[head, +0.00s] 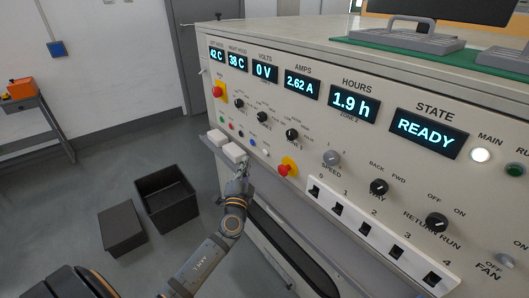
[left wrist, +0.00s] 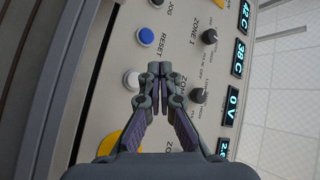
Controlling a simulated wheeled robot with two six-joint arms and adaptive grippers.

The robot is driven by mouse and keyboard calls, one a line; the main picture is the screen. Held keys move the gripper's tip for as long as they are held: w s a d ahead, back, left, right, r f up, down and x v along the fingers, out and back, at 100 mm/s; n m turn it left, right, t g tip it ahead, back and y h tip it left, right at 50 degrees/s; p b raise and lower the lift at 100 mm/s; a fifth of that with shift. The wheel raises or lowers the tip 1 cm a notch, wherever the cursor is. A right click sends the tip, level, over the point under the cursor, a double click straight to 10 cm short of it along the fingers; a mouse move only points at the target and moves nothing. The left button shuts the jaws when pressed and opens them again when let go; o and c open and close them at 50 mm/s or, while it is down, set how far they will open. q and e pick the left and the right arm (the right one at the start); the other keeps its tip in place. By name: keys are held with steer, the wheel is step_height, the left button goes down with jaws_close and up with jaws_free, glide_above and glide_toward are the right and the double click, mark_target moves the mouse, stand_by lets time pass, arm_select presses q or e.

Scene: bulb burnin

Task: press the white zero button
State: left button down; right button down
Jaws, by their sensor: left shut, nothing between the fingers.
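The white button (left wrist: 131,80) is on the panel, beside the blue reset button (left wrist: 145,37) in the left wrist view. In the head view, my left gripper (head: 245,166) is in front of the lower left part of the cabinet, close to the row of small buttons. A small pale button (head: 266,153) shows there near the gripper. My right gripper is not in view.
A red stop button on a yellow plate (head: 287,168) sits right of the small buttons. Black knobs (head: 292,134) are above, and rocker switches (head: 355,232) lie lower right. White blocks (head: 233,152) rest on a ledge behind my gripper. Dark bins (head: 165,200) stand on the floor.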

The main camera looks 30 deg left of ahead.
mark_target(266, 152)
arm_select(q)
steer(key=w, duration=0.1)
steer(key=w+d, duration=0.1)
steer(key=w, duration=0.1)
steer(key=shift+d+f+b, duration=0.1)
steer(key=shift+d+b, duration=0.05)
steer(key=shift+b, duration=0.25)
steer(key=shift+w+d, duration=0.25)
steer(key=shift+w, duration=0.4)
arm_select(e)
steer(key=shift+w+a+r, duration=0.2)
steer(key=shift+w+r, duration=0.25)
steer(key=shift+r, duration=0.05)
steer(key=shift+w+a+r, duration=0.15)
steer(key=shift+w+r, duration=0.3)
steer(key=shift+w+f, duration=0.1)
arm_select(q)
steer(key=shift+w+b, duration=0.15)
steer(key=shift+b, duration=0.25)
steer(key=shift+w+d, duration=0.15)
steer(key=shift+w, duration=0.1)
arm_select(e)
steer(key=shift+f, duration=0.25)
